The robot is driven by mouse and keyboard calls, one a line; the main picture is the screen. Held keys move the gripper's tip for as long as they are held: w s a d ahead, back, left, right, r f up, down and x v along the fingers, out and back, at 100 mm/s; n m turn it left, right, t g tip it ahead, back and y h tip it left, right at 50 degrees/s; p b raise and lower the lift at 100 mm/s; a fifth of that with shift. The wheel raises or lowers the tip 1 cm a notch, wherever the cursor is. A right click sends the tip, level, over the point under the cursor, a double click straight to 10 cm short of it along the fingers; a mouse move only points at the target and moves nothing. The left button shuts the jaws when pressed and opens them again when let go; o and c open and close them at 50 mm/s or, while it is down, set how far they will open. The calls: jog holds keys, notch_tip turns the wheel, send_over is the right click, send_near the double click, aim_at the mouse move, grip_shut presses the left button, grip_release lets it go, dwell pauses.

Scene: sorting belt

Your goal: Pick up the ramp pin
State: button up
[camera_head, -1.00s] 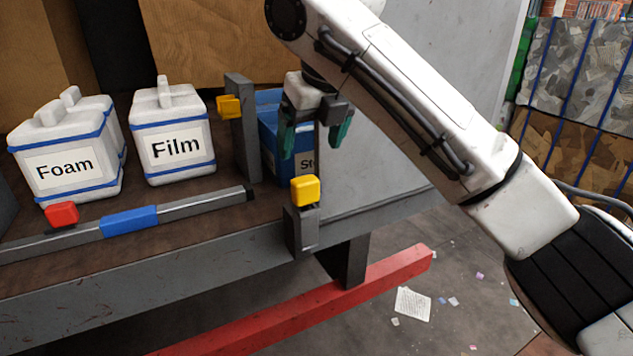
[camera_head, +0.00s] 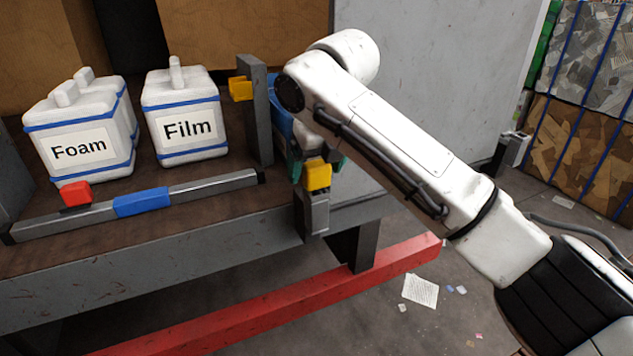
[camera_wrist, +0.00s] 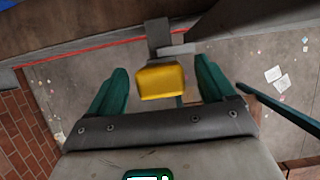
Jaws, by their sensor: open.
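A yellow block-shaped head, which looks like the ramp pin (camera_head: 317,176), sits on a grey bracket at the front right corner of the bench. In the wrist view the yellow head (camera_wrist: 161,81) is between the two teal fingers of my gripper (camera_wrist: 160,72), with a gap on each side. My gripper is open and holds nothing. In the head view my arm partly hides the gripper, and one teal fingertip shows left of the yellow head. A second yellow block (camera_head: 241,88) is on the grey post behind.
White bins labelled Foam (camera_head: 78,150) and Film (camera_head: 185,127) stand on the bench. A grey bar with a blue sleeve (camera_head: 142,201) and a red knob (camera_head: 75,194) lies along the front. A blue bin is mostly hidden behind my arm. A red beam (camera_head: 270,305) runs below.

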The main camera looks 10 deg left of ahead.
jog(key=shift+c, duration=0.5)
jog(key=c, duration=1.2)
jog(key=shift+o, duration=0.2)
jog(key=shift+r, duration=0.1)
notch_tip(320, 180, up, 12)
jog(key=s+d+b, duration=0.1)
jog(key=s+d, duration=0.9)
jog(key=s, duration=0.5)
notch_tip(320, 180, up, 12)
jog(key=p, duration=1.2)
